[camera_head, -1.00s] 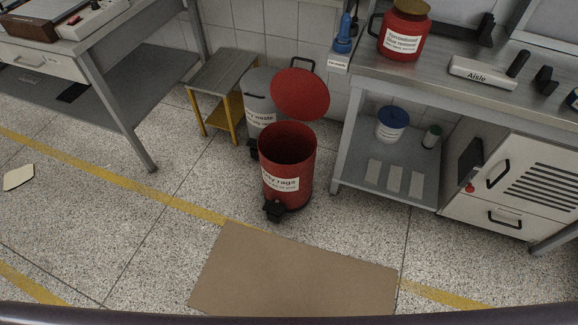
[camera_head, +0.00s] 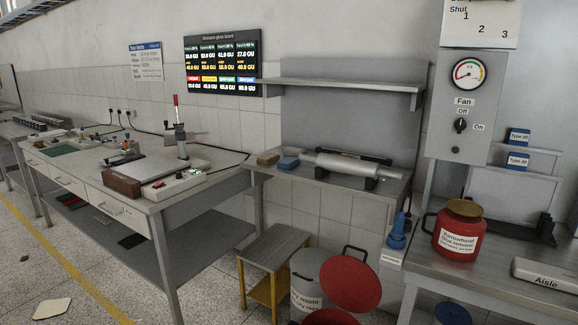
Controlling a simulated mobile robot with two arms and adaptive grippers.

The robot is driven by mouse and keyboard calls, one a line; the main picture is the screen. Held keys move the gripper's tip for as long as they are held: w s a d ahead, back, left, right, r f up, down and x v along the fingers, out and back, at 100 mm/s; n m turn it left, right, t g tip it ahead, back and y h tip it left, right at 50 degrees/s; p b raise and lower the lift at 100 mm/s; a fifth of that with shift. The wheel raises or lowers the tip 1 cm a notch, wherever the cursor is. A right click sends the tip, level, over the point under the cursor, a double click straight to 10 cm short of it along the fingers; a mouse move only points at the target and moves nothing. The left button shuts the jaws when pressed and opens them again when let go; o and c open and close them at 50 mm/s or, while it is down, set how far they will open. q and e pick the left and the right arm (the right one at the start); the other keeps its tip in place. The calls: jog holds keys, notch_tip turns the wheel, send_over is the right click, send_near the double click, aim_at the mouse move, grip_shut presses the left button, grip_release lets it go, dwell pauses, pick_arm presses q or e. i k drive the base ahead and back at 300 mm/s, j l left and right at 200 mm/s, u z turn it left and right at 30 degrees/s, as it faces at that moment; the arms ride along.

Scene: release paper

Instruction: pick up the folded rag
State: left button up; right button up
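I cannot tell for sure which thing is the folded rag. A small blue item (camera_head: 288,163) lies on the middle bench top, left of a grey roller (camera_head: 346,166), beside a brown block (camera_head: 268,158). It is too small to tell whether it is cloth. A flat cream piece (camera_head: 52,308) lies on the floor at the lower left; its material is unclear. Neither of my grippers shows in the head view.
A grey-topped yellow step stool (camera_head: 272,246) stands before the middle bench (camera_head: 385,188). A long bench (camera_head: 82,180) stands left, another (camera_head: 480,275) right.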

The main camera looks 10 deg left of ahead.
aim_at(288, 164)
jog(key=z, duration=1.7)
jog(key=u, duration=1.6)
jog(key=i+j+z, duration=0.2)
jog(key=i+j, duration=0.25)
jog(key=j, duration=0.1)
